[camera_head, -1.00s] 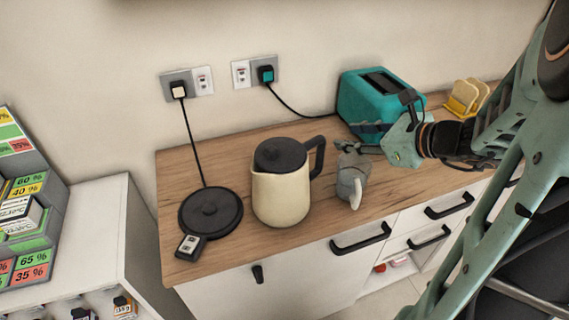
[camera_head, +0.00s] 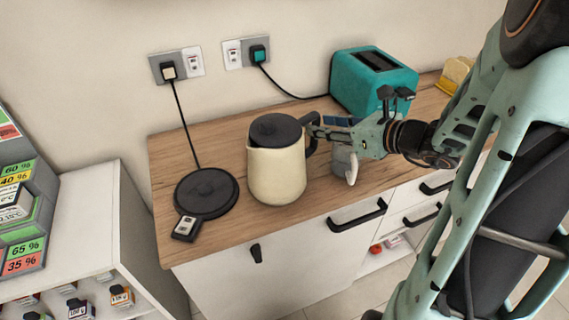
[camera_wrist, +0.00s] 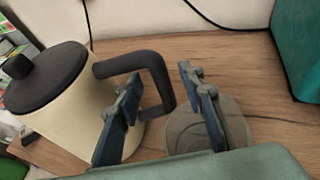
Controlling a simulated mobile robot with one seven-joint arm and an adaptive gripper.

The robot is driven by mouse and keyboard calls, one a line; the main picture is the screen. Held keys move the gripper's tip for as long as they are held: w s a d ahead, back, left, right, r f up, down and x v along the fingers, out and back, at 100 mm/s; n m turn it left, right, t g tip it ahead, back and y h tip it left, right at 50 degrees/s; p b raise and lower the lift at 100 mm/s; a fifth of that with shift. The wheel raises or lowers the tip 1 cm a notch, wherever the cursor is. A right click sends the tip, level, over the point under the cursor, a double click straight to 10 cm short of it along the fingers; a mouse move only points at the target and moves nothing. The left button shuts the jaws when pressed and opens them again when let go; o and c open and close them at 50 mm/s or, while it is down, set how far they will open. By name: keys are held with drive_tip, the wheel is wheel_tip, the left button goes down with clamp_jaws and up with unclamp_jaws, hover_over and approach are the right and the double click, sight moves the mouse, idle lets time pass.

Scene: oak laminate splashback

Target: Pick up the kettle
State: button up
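The kettle (camera_head: 277,172) is cream with a black lid and a black handle. It stands upright on the wooden counter, just right of its round black base (camera_head: 206,192). My gripper (camera_head: 318,127) is at the kettle's handle, coming from the right. In the wrist view the kettle (camera_wrist: 62,112) is at the left, and my gripper (camera_wrist: 160,108) has its two fingers spread apart. The handle (camera_wrist: 160,78) reaches into the gap between the fingers and shows no clear grip on it. The kettle's lower right side is partly hidden by the left finger.
A grey mug (camera_head: 342,160) stands right of the kettle, below my gripper; it also shows in the wrist view (camera_wrist: 185,135). A teal toaster (camera_head: 372,80) is behind my gripper. A black cord runs from the wall socket to the base.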

sight(319, 124)
drive_tip(key=shift+x, duration=1.6)
drive_tip(key=shift+c, duration=0.7)
clamp_jaws()
drive_tip(key=shift+r, duration=0.15)
